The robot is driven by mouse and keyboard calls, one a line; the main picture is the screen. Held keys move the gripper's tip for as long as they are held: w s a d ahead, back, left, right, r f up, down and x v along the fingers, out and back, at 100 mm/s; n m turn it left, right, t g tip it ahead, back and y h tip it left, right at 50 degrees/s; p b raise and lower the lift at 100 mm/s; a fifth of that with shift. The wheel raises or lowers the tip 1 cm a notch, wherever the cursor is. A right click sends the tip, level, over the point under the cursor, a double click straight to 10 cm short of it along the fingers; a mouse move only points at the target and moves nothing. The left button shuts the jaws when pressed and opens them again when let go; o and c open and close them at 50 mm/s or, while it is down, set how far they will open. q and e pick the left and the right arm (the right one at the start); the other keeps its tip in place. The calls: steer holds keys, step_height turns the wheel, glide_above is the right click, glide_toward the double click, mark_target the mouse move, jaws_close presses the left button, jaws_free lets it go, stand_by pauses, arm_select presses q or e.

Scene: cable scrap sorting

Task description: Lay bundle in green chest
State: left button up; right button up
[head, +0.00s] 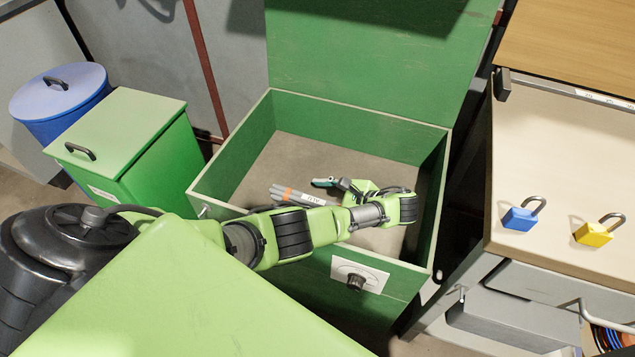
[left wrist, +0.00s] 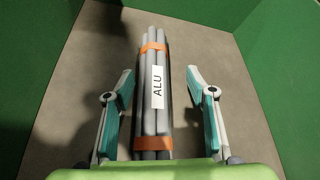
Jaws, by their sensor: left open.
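The green chest (head: 340,121) stands open, with its lid (head: 365,50) raised at the back. The bundle (head: 298,196) of grey rods is inside the chest and appears to rest on its floor, partly hidden by my arm in the head view. In the left wrist view the bundle (left wrist: 156,100) has two orange bands and a white "ALU" label. My left gripper (head: 338,190) is inside the chest, over the bundle. In the left wrist view its open fingers (left wrist: 160,80) stand on both sides of the bundle, with gaps. My right gripper is not in view.
A closed green bin (head: 120,125) and a blue lidded bin (head: 60,95) stand left of the chest. At the right a workbench (head: 560,140) holds a blue padlock (head: 520,218) and a yellow padlock (head: 594,234). The chest floor around the bundle is bare.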

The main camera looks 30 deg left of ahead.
arm_select(q)
steer(key=v, duration=1.2)
steer(key=shift+w+r+p, duration=0.1)
steer(key=shift+r+p, duration=0.1)
steer(key=shift+p, duration=0.2)
